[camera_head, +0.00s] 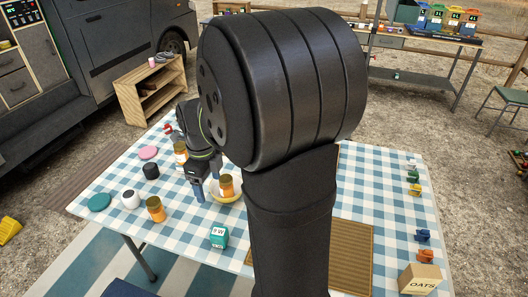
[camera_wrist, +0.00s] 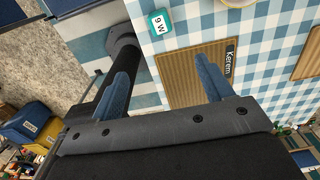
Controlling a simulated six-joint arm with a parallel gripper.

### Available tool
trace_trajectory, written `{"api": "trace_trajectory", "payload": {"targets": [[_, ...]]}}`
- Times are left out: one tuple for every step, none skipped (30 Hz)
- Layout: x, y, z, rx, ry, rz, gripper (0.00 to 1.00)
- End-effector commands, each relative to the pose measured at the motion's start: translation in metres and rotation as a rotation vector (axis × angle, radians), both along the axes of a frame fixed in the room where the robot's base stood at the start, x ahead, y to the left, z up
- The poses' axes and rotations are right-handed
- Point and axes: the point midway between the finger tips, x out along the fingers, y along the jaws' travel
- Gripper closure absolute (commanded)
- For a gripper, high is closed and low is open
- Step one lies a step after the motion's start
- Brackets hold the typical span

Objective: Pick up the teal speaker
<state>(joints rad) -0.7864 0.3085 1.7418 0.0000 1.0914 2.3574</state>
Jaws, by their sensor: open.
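A round flat teal disc (camera_head: 99,202) lies at the left edge of the checked table. A teal cube (camera_head: 219,236) marked with white lettering sits near the front edge and also shows at the top of the wrist view (camera_wrist: 160,22). I cannot tell for certain which of the two is the speaker; neither shows a clear speaker grille.
Orange jars (camera_head: 155,209), a white round item (camera_head: 130,199), a black cup (camera_head: 151,171) and a pink disc (camera_head: 148,153) stand on the table's left part. A brown mat (camera_wrist: 193,75) lies right of the cube. My arm hides the table's middle.

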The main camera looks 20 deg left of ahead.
Motion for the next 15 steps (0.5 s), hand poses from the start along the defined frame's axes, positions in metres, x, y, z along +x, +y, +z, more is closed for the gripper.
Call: {"api": "trace_trajectory", "payload": {"targets": [[0.0, 0.0, 0.0, 0.0, 0.0, 0.0, 0.27], [0.0, 0.0, 0.0, 0.0, 0.0, 0.0, 0.27], [0.0, 0.0, 0.0, 0.0, 0.0, 0.0, 0.27], [0.0, 0.0, 0.0, 0.0, 0.0, 0.003, 0.27], [0.0, 0.0, 0.0, -0.001, 0.0, 0.01, 0.27], [0.0, 0.001, -0.001, -0.003, 0.001, 0.028, 0.27], [0.0, 0.001, -0.001, -0.006, 0.001, 0.048, 0.27], [0.0, 0.002, -0.002, -0.009, 0.002, 0.077, 0.27], [0.0, 0.003, -0.003, -0.015, 0.004, 0.128, 0.27], [0.0, 0.005, -0.004, -0.021, 0.006, 0.176, 0.27], [0.0, 0.006, -0.005, -0.027, 0.009, 0.23, 0.27], [0.0, 0.007, -0.008, -0.037, 0.013, 0.311, 0.27], [0.0, 0.009, -0.009, -0.045, 0.017, 0.378, 0.27], [0.0, 0.01, -0.011, -0.053, 0.021, 0.447, 0.27], [0.0, 0.012, -0.013, -0.061, 0.026, 0.54, 0.27]]}}
